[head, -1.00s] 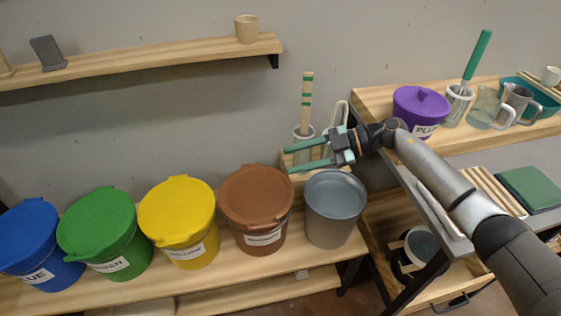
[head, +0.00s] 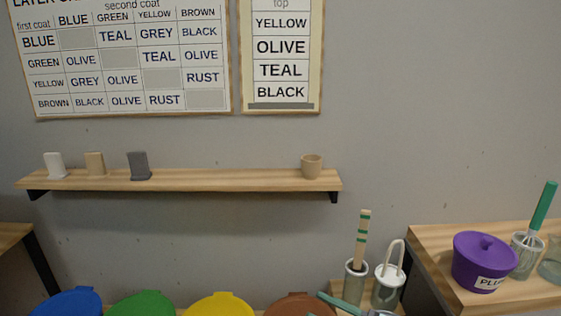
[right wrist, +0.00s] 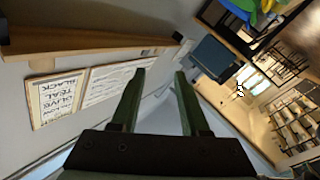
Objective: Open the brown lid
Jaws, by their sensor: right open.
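The brown lid (head: 293,304) shows only as its upper edge at the bottom of the head view; the pail under it is out of frame. It appears closed, as far as its edge shows. My right gripper (head: 322,304) is at the bottom edge, just right of the brown lid, mostly cut off by the frame. In the right wrist view my right gripper (right wrist: 158,80) is open, with two green fingers apart and nothing between them. I cannot tell whether a finger touches the lid. My left gripper is not in view.
Yellow (head: 219,304), green (head: 142,304) and blue (head: 68,303) lids line up to the left. Jars with a striped stick (head: 355,285) and a white-handled tool (head: 387,290) stand behind my gripper. A purple pot (head: 472,265) is at right. A wall shelf (head: 230,180) hangs above.

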